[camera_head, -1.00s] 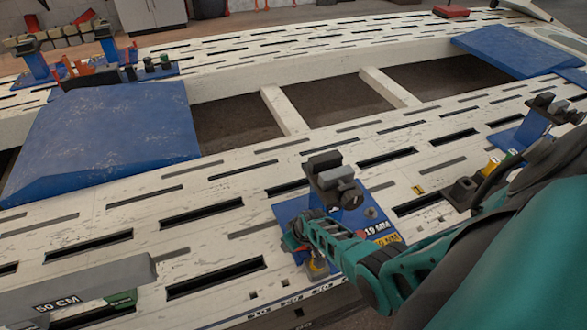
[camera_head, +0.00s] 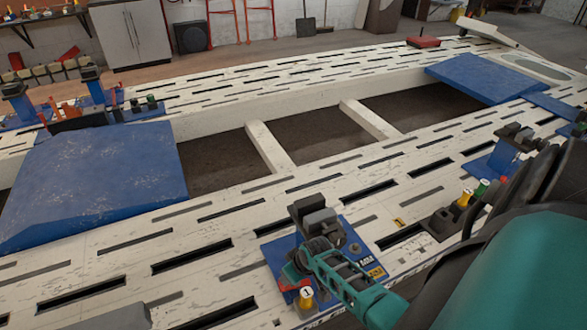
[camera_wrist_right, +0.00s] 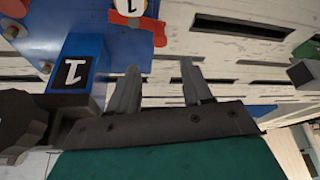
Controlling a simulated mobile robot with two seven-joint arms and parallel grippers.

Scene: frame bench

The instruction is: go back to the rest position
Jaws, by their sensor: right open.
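My right arm comes in from the lower right of the head view, teal and dark. Its front end lies low over a blue clamp stand (camera_head: 277,254) with dark grey jaws (camera_head: 315,216). In the right wrist view my right gripper (camera_wrist_right: 160,78) has its two grey fingers apart, with nothing visible between them. The blue plate (camera_wrist_right: 90,22) and a blue block marked 1 (camera_wrist_right: 76,72) are left of the fingers. I cannot tell whether the gripper touches the stand. My left gripper is not in view.
The white slotted bench frame (camera_head: 120,262) fills the middle. A blue ramp (camera_head: 95,180) lies at left and another blue panel (camera_head: 485,78) at far right. A yellow-topped bottle marked 1 (camera_head: 306,298) is close to my arm. A dark holder (camera_head: 440,222) stands to the right.

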